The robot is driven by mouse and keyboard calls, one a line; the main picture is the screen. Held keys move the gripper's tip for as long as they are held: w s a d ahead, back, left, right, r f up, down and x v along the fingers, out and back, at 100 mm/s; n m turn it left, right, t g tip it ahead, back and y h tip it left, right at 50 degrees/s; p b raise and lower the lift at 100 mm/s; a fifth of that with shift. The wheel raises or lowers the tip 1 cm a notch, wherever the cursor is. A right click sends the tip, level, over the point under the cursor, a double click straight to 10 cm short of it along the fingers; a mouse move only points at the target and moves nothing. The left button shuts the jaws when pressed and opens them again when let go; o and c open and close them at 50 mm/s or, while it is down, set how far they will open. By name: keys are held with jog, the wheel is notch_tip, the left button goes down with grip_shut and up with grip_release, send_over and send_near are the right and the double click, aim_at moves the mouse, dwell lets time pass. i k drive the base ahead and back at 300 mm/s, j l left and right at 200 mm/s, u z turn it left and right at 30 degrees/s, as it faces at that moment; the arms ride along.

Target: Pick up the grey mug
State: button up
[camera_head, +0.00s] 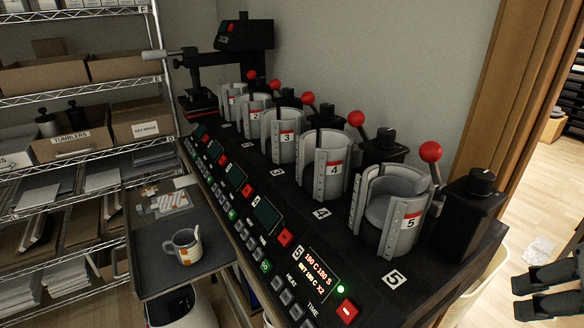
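The grey mug (186,247) stands upright on a dark tray (215,258) at the lower left. It has an orange and white patch on its side, and its handle points left. My gripper (522,296) is at the lower right edge, far to the right of the mug, on the other side of the mug press. Its two black fingers are apart with nothing between them. The rest of my gripper is cut off by the frame edge.
The mug press (375,280) has several numbered clamps with red-knobbed levers and stands between my gripper and the mug. A patterned item (170,201) lies behind the mug. Wire shelves (80,98) with boxes fill the left. A wooden door frame (515,90) stands at right.

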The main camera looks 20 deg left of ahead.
aim_at(185, 238)
jog(key=u, duration=1.45)
jog(key=i+j+z, duration=0.1)
jog(key=z, duration=0.25)
jog(key=i+j+z, duration=0.1)
jog(key=j+z, duration=0.5)
jog(key=z, duration=0.15)
jog(key=i+j+z, duration=0.15)
jog(key=j, duration=0.7)
jog(key=j+z, duration=0.1)
jog(key=j, duration=0.7)
